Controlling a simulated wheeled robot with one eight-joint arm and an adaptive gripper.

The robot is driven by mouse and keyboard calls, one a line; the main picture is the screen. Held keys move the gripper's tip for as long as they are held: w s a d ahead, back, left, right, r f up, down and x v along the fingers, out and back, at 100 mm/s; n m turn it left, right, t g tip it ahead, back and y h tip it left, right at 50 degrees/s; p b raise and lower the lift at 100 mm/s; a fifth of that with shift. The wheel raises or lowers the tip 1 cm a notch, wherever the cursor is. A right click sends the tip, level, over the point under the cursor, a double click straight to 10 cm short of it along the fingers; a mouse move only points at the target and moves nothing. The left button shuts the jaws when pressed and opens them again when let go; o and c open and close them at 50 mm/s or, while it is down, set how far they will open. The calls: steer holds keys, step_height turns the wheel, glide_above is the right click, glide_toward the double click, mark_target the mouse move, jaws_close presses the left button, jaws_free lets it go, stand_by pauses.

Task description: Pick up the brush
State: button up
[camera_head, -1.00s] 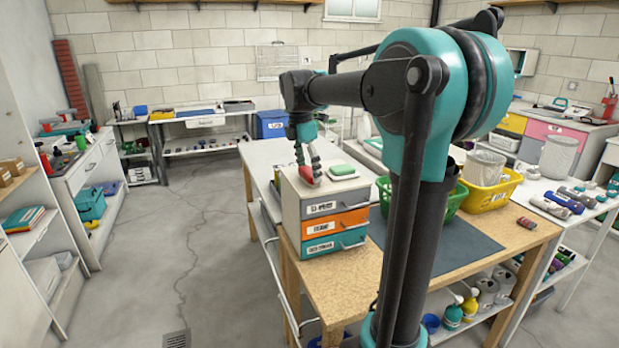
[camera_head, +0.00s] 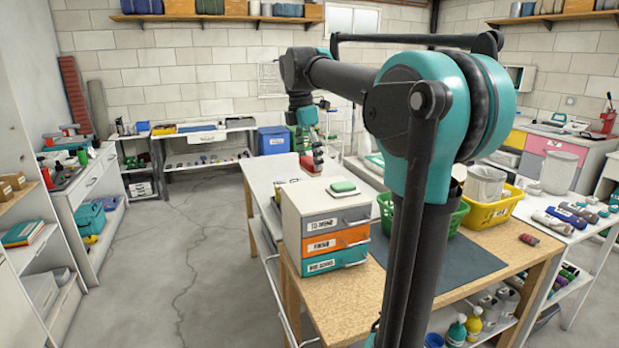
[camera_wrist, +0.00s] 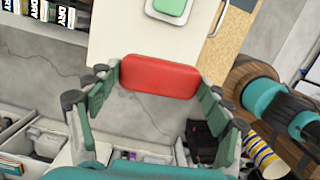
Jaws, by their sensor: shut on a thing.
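The brush shows as a red rounded block; no bristles are visible. In the wrist view the brush (camera_wrist: 160,77) lies crosswise between the fingertips of my gripper, one finger at each end. In the head view my gripper (camera_head: 314,153) points down and holds the brush (camera_head: 307,163) in the air, above and behind the small drawer cabinet (camera_head: 336,242). The brush is apart from the cabinet top, and the fingers partly cover it.
A green block (camera_head: 343,187) on a white base stays on the cabinet top. The cabinet stands on a wooden workbench (camera_head: 335,300). Green (camera_head: 385,214) and yellow (camera_head: 490,210) baskets stand to its right. Open floor lies to the left.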

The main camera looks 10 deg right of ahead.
mark_target(310, 160)
step_height(310, 160, up, 11)
steer(key=shift+r, duration=0.15)
stand_by(0.4)
